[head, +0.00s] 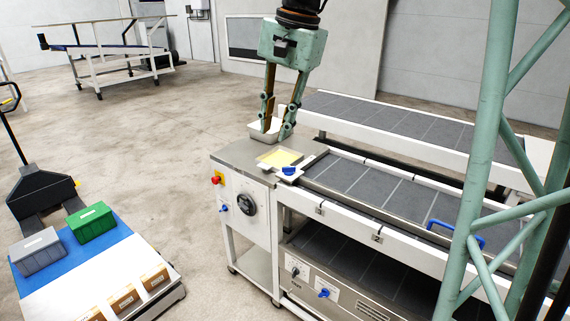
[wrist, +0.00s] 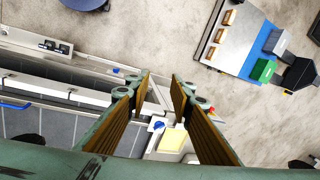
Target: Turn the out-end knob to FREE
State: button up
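Several knobs show in the head view, and I cannot tell which is the out-end knob. One blue knob (head: 289,171) sits on top at the near end of the belt, beside a yellow slab. It also shows in the wrist view (wrist: 157,125). A second blue knob (head: 223,208) is on the white end cabinet, and a third blue knob (head: 324,293) is on the lower panel. Their labels are too small to read. My gripper (head: 276,131) is open and empty above the cabinet's far end. Its fingers also show apart in the wrist view (wrist: 161,82).
A white tray (head: 257,133) stands behind my fingers. The cabinet (head: 242,231) carries a black handwheel (head: 248,202) and a red button (head: 215,180). A green box (head: 92,222) stands on a cart at left; floor between is clear.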

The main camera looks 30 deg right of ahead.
jog(key=w+d+f+m+p, duration=0.25)
jog(key=w+d, duration=0.35)
jog(key=w, duration=0.5)
jog(key=m+y+p, duration=0.3)
jog(key=m+p, duration=0.2)
jog(key=m, duration=0.4)
send_over(286, 167)
jog(key=s+d, duration=0.2)
jog(key=d, duration=0.4)
notch_tip(286, 167, down, 17)
jog(key=shift+w+a+f+g, duration=0.1)
jog(key=shift+w+a+g, duration=0.05)
jog(key=shift+g, duration=0.15)
jog(key=shift+a+f, duration=0.1)
jog(key=shift+f, duration=0.05)
jog(key=shift+d+p+x, duration=0.2)
jog(key=shift+p+x, duration=0.15)
jog(key=shift+x, duration=6.35)
jog(key=shift+f, duration=0.1)
grip_shut()
